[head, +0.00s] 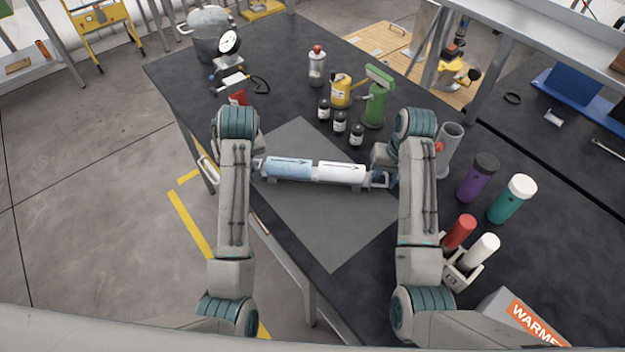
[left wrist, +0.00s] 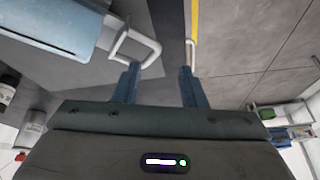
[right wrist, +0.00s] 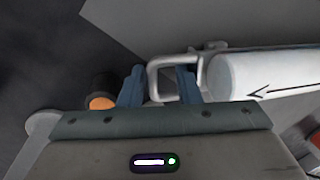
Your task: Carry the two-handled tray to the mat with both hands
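The two-handled tray (head: 300,182) lies across the dark grey mat (head: 330,240), holding a blue cylinder (head: 290,167) and a white cylinder (head: 342,172) end to end. I cannot tell whether its underside touches the mat. My left gripper (left wrist: 160,70) is open at the tray's left handle (left wrist: 155,45); one finger overlaps the loop in the left wrist view, and the handle looks ungripped. My right gripper (right wrist: 160,76) is open around the right handle (right wrist: 152,78), with one bar between its fingers. In the head view the arms partly hide both grippers.
Small dark bottles (head: 340,122), a yellow can (head: 341,90) and a green tool (head: 377,98) stand behind the mat. A grey tube (head: 450,150), purple bottle (head: 478,178) and teal bottle (head: 512,200) stand right of my right arm. The table's edge runs near my left arm.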

